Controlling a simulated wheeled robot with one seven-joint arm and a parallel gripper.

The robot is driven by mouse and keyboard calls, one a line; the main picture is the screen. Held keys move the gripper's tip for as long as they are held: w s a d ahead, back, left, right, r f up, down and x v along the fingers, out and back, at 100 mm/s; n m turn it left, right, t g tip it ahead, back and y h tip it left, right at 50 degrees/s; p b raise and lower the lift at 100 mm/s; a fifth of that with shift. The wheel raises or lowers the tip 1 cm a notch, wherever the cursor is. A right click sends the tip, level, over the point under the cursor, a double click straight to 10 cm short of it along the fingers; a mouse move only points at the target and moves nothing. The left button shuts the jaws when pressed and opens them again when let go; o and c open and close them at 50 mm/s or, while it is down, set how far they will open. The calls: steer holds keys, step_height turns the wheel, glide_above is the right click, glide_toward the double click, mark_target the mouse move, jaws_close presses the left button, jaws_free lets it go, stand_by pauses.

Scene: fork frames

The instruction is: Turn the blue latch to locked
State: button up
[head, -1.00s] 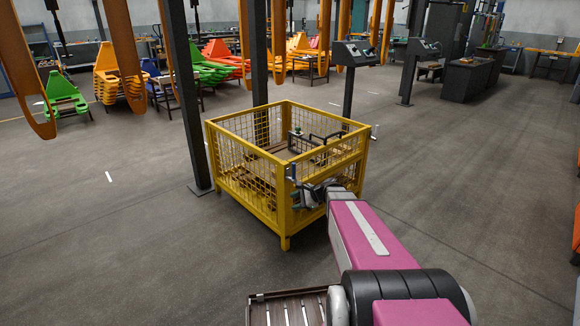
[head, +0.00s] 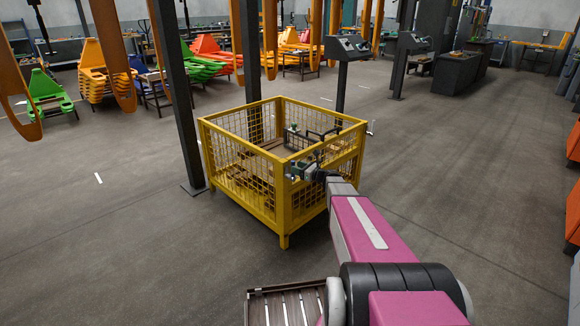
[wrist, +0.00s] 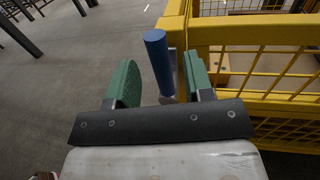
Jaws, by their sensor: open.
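The blue latch (wrist: 158,58) shows in the wrist view as an upright, slightly tilted blue cylinder on a pale metal base, beside the corner post of the yellow cage. My gripper (wrist: 160,72) has two green fingers spread apart, one on each side of the blue latch, with visible gaps. The right finger is close to the yellow post; I cannot tell whether it touches. In the head view my gripper (head: 303,170) is at the cage's near side, by its upper rim. The blue latch is too small or hidden to make out there.
The yellow mesh cage (head: 285,218) stands on the grey floor with brown things inside. A dark post (head: 178,110) rises at its left. The floor to the right is clear.

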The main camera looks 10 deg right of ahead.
mark_target(290, 176)
steer(key=x, duration=0.5)
steer(key=shift+s, duration=0.15)
jaws_close()
